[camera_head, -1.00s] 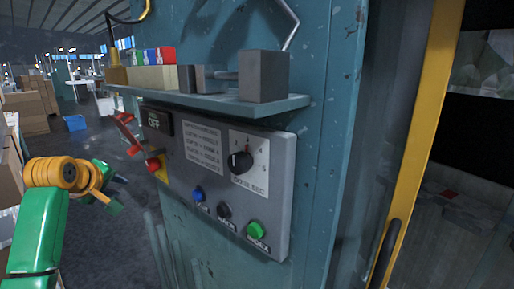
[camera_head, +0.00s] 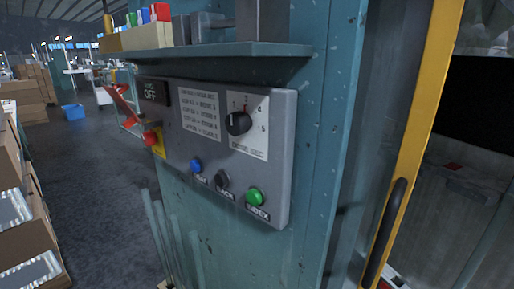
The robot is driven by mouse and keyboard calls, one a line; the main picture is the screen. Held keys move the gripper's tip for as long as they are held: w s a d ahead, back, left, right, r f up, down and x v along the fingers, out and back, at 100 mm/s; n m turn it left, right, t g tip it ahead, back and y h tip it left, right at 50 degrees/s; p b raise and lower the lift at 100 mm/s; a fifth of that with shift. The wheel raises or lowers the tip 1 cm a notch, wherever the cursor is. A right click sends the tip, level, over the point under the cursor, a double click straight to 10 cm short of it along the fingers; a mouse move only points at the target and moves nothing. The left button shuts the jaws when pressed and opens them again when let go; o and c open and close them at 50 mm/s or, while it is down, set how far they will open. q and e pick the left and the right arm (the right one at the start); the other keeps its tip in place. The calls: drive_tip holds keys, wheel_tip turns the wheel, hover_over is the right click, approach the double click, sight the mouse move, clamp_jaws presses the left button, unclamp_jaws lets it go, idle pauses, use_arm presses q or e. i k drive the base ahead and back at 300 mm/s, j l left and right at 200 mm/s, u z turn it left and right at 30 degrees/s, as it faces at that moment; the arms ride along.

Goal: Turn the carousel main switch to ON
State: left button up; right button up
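The grey control panel (camera_head: 180,155) is on the teal cabinet, in the middle of the head view. A dark sign (camera_head: 152,92) at its upper left reads OFF. A small black selector knob (camera_head: 222,180) sits between a blue button (camera_head: 195,164) and a green button (camera_head: 254,196). A larger black dial (camera_head: 238,123) with numbers is at the upper right. A red button (camera_head: 152,138) on yellow is at the left edge. A red, lever-like shape (camera_head: 122,104) shows left of the panel; I cannot tell whether it belongs to the cabinet. Neither gripper is in view.
A shelf (camera_head: 215,55) with several coloured items and dark blocks juts out above the panel. A yellow post (camera_head: 412,130) with a dark handle stands at the right. Cardboard boxes (camera_head: 32,225) are at the lower left. Open floor lies between the boxes and the cabinet.

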sight(149, 138)
drive_tip(key=i+j+z, duration=0.15)
drive_tip(key=j+z, duration=0.25)
drive_tip(key=j, duration=0.2)
drive_tip(key=j+z, duration=0.4)
drive_tip(key=j, duration=0.2)
drive_tip(key=j+z, duration=0.4)
drive_tip(key=j, duration=0.25)
drive_tip(key=j+z, duration=0.3)
drive_tip(key=j, duration=0.15)
drive_tip(key=j+z, duration=0.3)
drive_tip(key=j, duration=0.2)
drive_tip(key=j+z, duration=0.35)
drive_tip(key=k+j+z, duration=0.1)
drive_tip(key=j+z, duration=0.2)
drive_tip(key=j, duration=0.3)
drive_tip(key=k+j+z, duration=0.1)
drive_tip(key=j+z, duration=0.2)
drive_tip(key=k+j+z, duration=0.3)
drive_tip(key=j, duration=0.2)
drive_tip(key=k+j+z, duration=0.15)
drive_tip(key=j+z, duration=0.5)
drive_tip(key=j, duration=0.2)
drive_tip(key=k+j+z, duration=0.1)
drive_tip(key=j+z, duration=0.25)
drive_tip(key=j, duration=0.15)
drive_tip(key=k+j+z, duration=0.3)
drive_tip(key=j, duration=0.2)
drive_tip(key=i+l+u, duration=0.15)
drive_tip(key=l+u, duration=0.35)
drive_tip(key=j, duration=0.15)
